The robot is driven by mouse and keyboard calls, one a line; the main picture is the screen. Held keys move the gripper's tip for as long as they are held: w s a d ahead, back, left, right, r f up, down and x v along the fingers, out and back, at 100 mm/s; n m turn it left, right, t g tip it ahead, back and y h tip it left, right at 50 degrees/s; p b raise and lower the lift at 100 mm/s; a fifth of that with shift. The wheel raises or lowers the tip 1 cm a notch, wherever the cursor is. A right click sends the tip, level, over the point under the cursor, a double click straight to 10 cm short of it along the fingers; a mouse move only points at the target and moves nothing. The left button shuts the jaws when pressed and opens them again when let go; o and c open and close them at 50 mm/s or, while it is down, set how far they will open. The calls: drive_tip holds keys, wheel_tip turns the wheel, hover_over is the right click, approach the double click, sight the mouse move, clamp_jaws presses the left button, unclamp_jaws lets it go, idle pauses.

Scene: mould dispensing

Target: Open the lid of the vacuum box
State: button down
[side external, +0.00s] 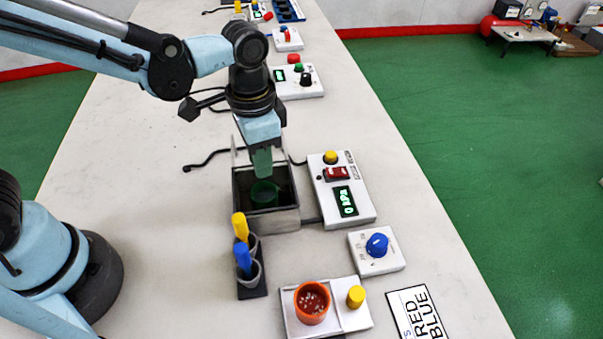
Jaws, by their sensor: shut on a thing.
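The vacuum box (284,219) is a grey, open-topped box in the middle of the table. A green cup (264,194) stands inside its dark interior. A thin pale lid (238,158) stands raised along the box's back edge, partly hidden by my gripper. My gripper (266,146) points down over the back of the box, with its jaws shut at the lid's upper edge. A green patch (262,162) shows just below the jaws; I cannot tell whether it is a separate piece or a reflection in the lid. The exact contact is hidden.
A control box (362,213) with a yellow knob, red switch and green display stands right of the vacuum box. A rack (259,290) with yellow and blue tools stands in front. An orange cup (311,303) and a blue-knobbed unit (388,262) stand nearer. The left tabletop is mostly clear.

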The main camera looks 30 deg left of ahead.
drive_tip(key=w+a, duration=0.7)
drive_tip(key=c, duration=0.9)
unclamp_jaws()
drive_tip(key=shift+s+d, duration=0.1)
drive_tip(key=shift+c, duration=0.2)
wheel_tip(320, 180, up, 12)
